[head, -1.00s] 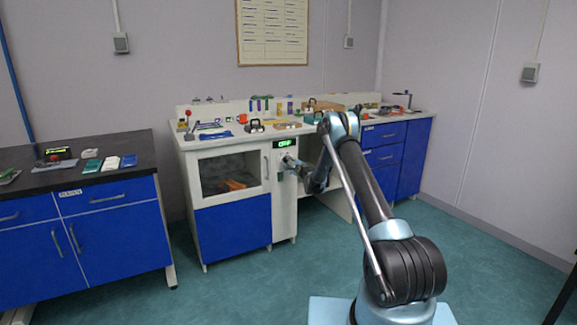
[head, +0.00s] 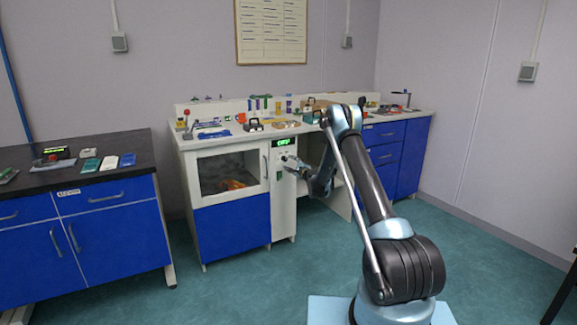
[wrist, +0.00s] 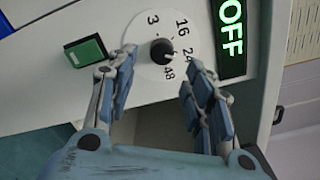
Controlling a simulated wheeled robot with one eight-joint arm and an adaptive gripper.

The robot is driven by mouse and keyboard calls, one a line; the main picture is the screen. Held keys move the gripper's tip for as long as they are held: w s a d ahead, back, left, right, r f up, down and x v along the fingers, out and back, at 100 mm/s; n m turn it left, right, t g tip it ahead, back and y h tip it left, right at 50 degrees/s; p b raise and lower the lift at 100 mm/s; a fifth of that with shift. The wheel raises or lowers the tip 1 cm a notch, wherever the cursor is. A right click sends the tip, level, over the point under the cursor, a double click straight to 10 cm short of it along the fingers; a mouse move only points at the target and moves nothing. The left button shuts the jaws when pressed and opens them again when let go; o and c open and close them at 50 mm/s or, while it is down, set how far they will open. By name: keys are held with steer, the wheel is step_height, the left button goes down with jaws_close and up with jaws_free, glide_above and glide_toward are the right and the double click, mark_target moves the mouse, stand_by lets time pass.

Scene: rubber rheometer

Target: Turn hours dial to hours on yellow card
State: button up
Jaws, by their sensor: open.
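The hours dial (wrist: 161,51) is a small black knob on a round white scale marked 3, 16, 24 and 48 in the wrist view. Its light pointer mark seems to face toward the 48 side, but is too small to read surely. My gripper (wrist: 158,76) is open, its blue-padded fingers spread on either side of the dial's lower part, with no visible contact on the knob. In the head view my gripper (head: 294,163) is in front of the white cabinet's control panel (head: 283,180). I cannot pick out the yellow card with certainty.
A green display (wrist: 231,38) reading OFF is right of the dial, and a green button (wrist: 86,51) is left of it. In the head view, the cabinet's windowed door (head: 231,173) is left of the panel. A dark-topped bench (head: 35,178) stands further left.

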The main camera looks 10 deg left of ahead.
steer(key=v, duration=0.7)
steer(key=shift+s, duration=0.1)
steer(key=s+d+r+n+g, duration=0.2)
steer(key=s+r+n+g, duration=0.15)
steer(key=s+r, duration=0.55)
steer(key=s+d+r+n+g, duration=0.2)
steer(key=s+r+n, duration=0.4)
steer(key=r, duration=0.5)
steer(key=s+d+r+n+g+h, duration=0.15)
steer(key=s+d, duration=0.25)
steer(key=s, duration=0.7)
steer(key=s+d+r+n+g+h, duration=0.15)
steer(key=s+d, duration=0.25)
steer(key=s, duration=0.6)
steer(key=s+d+f+n+g+h, duration=0.1)
steer(key=s+d+f, duration=0.3)
steer(key=s, duration=0.8)
steer(key=s+d+f+n+g+h, duration=0.2)
steer(key=s+d+f, duration=0.3)
steer(key=s, duration=0.7)
steer(key=s+d+f+n+g+h, duration=0.1)
steer(key=s+d+f+h, duration=0.3)
steer(key=s+d, duration=0.4)
steer(key=s+n, duration=0.1)
steer(key=s, duration=0.4)
steer(key=shift+f, duration=0.4)
steer(key=shift+d, duration=0.1)
